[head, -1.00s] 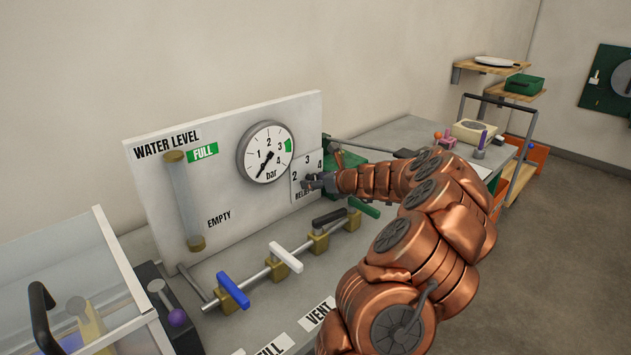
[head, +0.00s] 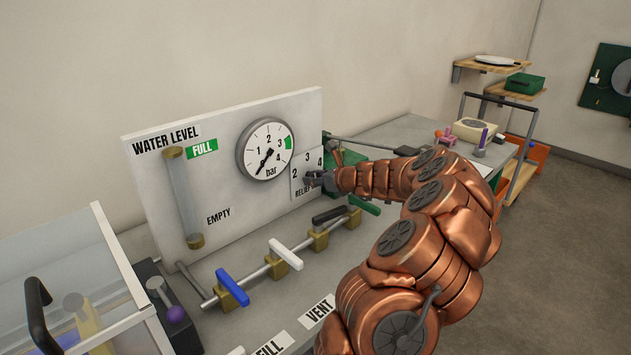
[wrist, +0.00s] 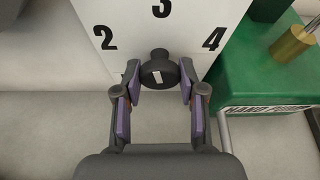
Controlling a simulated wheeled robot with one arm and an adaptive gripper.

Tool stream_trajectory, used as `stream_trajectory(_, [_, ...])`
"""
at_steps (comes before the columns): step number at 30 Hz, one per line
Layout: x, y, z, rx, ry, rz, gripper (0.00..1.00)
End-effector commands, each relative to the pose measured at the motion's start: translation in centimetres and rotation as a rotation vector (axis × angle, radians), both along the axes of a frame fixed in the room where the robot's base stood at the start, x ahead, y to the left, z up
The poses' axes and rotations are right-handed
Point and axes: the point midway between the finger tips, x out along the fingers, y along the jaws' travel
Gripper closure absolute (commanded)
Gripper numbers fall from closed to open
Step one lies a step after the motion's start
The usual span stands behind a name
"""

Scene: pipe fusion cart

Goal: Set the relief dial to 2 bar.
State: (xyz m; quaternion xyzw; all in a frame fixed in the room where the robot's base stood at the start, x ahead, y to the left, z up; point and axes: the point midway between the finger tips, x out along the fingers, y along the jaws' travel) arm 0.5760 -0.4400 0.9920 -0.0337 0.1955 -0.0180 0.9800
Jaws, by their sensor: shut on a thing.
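The relief dial (wrist: 160,71) is a dark round knob with a short white mark on its face. It sits on a white plate (head: 299,185) marked 2, 3 and 4. In the wrist view the 2 is at its upper left, the 3 above and the 4 at its upper right. I cannot tell exactly which number the mark faces. My gripper (wrist: 159,84) has its purple-padded fingers on either side of the knob, shut on it. In the head view my gripper (head: 314,179) hides most of the dial.
A pressure gauge (head: 267,149) is left of the dial, its needle pointing lower left. Below it, a pipe carries a blue lever (head: 232,288), a white lever (head: 286,255) and a black lever (head: 330,216). A green hand pump (wrist: 262,78) stands close on the right.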

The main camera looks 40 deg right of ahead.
Motion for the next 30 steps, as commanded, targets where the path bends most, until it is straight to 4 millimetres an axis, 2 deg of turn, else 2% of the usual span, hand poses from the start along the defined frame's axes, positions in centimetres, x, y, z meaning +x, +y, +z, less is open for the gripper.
stream_trajectory(21, [0.04,0.21,-0.64,-0.601,0.009,0.0,0.94])
stream_trajectory(30, [0.01,0.19,-0.45,-0.774,0.015,0.0,0.94])
